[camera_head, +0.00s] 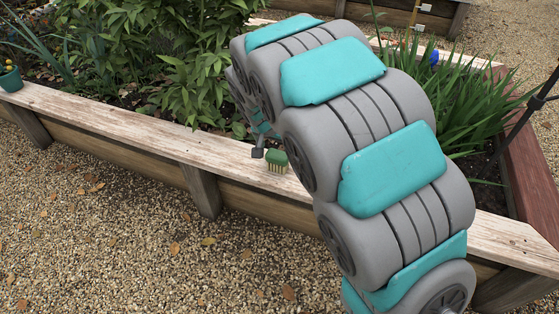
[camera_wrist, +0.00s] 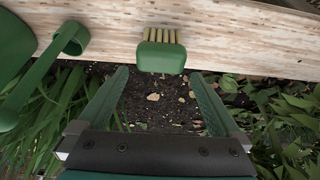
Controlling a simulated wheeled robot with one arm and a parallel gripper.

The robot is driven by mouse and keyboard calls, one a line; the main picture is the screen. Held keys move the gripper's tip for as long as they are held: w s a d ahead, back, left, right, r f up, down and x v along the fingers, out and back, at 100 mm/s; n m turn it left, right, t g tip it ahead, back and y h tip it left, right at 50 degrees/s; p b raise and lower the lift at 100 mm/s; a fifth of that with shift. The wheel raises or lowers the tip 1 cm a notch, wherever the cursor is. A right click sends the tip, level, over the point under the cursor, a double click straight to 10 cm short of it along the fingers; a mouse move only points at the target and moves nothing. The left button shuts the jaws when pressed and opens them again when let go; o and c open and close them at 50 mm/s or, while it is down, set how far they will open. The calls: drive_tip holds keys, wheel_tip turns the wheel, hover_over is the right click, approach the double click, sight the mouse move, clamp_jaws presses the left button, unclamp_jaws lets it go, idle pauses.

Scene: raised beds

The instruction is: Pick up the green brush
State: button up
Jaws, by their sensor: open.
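The green brush (camera_head: 277,160) rests on the wooden rim of the raised bed in the head view, with its pale bristles facing the near side. In the wrist view the green brush (camera_wrist: 161,57) lies ahead of the fingertips, its green back toward me and its bristles pointing away. My gripper (camera_wrist: 158,78) is open, with its two fingers spread wider than the brush and nothing between them. In the head view only a dark fingertip (camera_head: 258,152) shows just left of the brush; my arm hides the rest.
The bed's pale plank rim (camera_head: 120,121) runs across the view. Leafy plants (camera_head: 190,60) stand behind it, and spiky green leaves (camera_head: 470,95) on the right. A teal pot (camera_head: 11,80) sits far left on the rim. In the wrist view a green handled object (camera_wrist: 68,40) is at left.

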sight(278, 154)
drive_tip(key=shift+p+x, duration=0.35)
drive_tip(key=shift+x, duration=2.3)
drive_tip(key=shift+s+a, duration=0.1)
drive_tip(key=shift+s, duration=0.05)
drive_tip(key=c, duration=1.1)
drive_tip(key=shift+o, duration=0.2)
drive_tip(key=shift+r, duration=0.9)
drive_tip(key=shift+r+b, duration=0.3)
drive_tip(key=shift+r, duration=0.65)
drive_tip(key=s+d+r+b, duration=0.1)
drive_tip(key=s+d, duration=0.1)
drive_tip(key=s, duration=1.3)
drive_tip(key=shift+s+d+b, duration=0.4)
drive_tip(key=shift+r, duration=0.15)
